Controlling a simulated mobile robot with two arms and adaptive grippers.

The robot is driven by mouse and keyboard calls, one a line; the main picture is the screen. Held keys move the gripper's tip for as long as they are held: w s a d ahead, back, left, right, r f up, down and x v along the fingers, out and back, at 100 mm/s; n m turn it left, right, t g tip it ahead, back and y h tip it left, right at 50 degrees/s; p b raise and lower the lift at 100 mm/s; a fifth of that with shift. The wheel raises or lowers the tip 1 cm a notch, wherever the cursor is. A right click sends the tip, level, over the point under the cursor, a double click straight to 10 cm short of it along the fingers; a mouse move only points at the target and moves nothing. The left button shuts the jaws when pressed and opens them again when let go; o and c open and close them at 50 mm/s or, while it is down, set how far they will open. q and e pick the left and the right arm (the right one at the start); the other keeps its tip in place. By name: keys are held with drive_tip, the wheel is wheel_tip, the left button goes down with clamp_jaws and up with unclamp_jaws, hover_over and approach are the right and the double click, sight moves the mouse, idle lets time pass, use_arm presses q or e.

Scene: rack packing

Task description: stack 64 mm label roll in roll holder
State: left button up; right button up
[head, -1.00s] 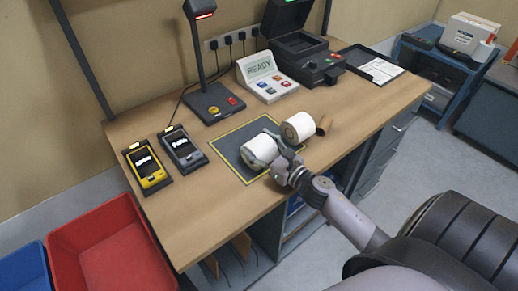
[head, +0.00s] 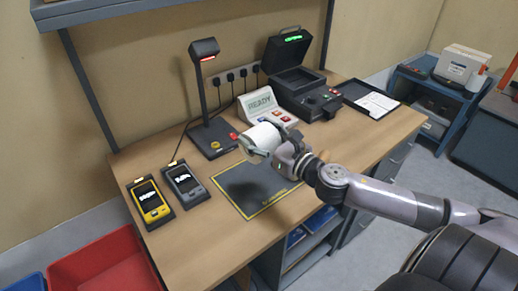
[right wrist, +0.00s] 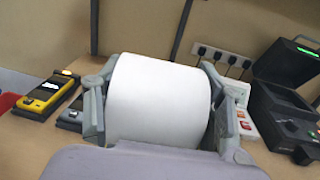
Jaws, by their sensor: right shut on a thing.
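My right gripper (head: 270,143) is shut on a white label roll (head: 259,137) and holds it in the air above the dark mat. In the right wrist view the white roll (right wrist: 158,100) fills the space between the two grey fingers, one on each side. I cannot read the roll's size. The second roll and the small brown piece beside it are not visible now; my right gripper and arm cover that part of the bench. I cannot make out the roll holder. My left gripper is not in view.
The yellow-edged dark mat (head: 252,185) is clear where it shows. Yellow (head: 150,202) and grey (head: 184,184) handhelds lie to its left. A scanner stand (head: 207,100), READY panel (head: 262,103) and open black machine (head: 300,90) stand behind. A red bin (head: 105,262) is at lower left.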

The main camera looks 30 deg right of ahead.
sight(262, 159)
wheel_tip(262, 159, up, 2)
drive_tip(key=shift+r, duration=0.1)
drive_tip(key=s+a+f, duration=0.2)
drive_tip(key=f, duration=0.1)
drive_tip(key=s+a+f, duration=0.1)
drive_tip(key=f, duration=0.1)
drive_tip(key=s+a+f+m+h, duration=0.1)
drive_tip(key=s+a+f, duration=0.1)
drive_tip(key=s+a, duration=0.3)
drive_tip(key=s+a+f+m+h, duration=0.1)
drive_tip(key=s+a+f+h, duration=0.1)
drive_tip(key=s+a, duration=0.3)
drive_tip(key=s+b, duration=0.1)
drive_tip(key=s, duration=0.1)
drive_tip(key=shift+s+a+f, duration=0.2)
drive_tip(key=shift+s+f, duration=0.1)
drive_tip(key=shift+s, duration=0.05)
